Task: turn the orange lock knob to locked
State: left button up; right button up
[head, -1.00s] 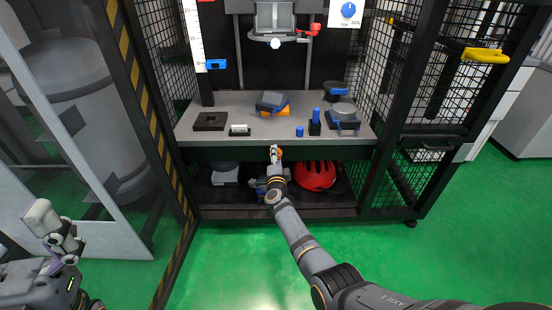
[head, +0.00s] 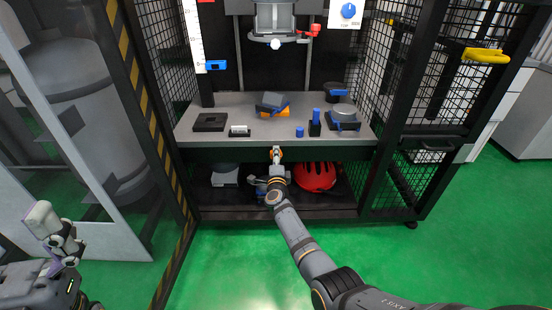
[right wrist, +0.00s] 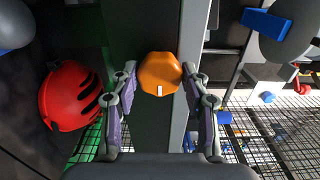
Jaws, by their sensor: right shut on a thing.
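The orange lock knob (right wrist: 160,70) is on the front face of the bench, under the edge of its top. In the right wrist view it is a rounded orange cap with a white mark at its lower edge. My right gripper (head: 276,154) is at the bench front, its two fingers on either side of the knob, shut on it. In the head view the gripper mostly hides the knob. My left gripper (head: 70,247) is at the far left, away from the bench; its jaws are too small to read.
On the grey bench top (head: 215,140) are a dark square block (head: 209,122), a blue and orange item (head: 272,104) and several blue parts. A red helmet (head: 315,176) lies on the lower shelf. Mesh panels (head: 385,80) flank the bench. The green floor is clear.

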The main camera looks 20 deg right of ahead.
jog(key=o, duration=1.2)
jog(key=shift+c, duration=0.2)
jog(key=v, duration=0.7)
jog(key=shift+s, duration=0.3)
jog(key=shift+a, duration=0.1)
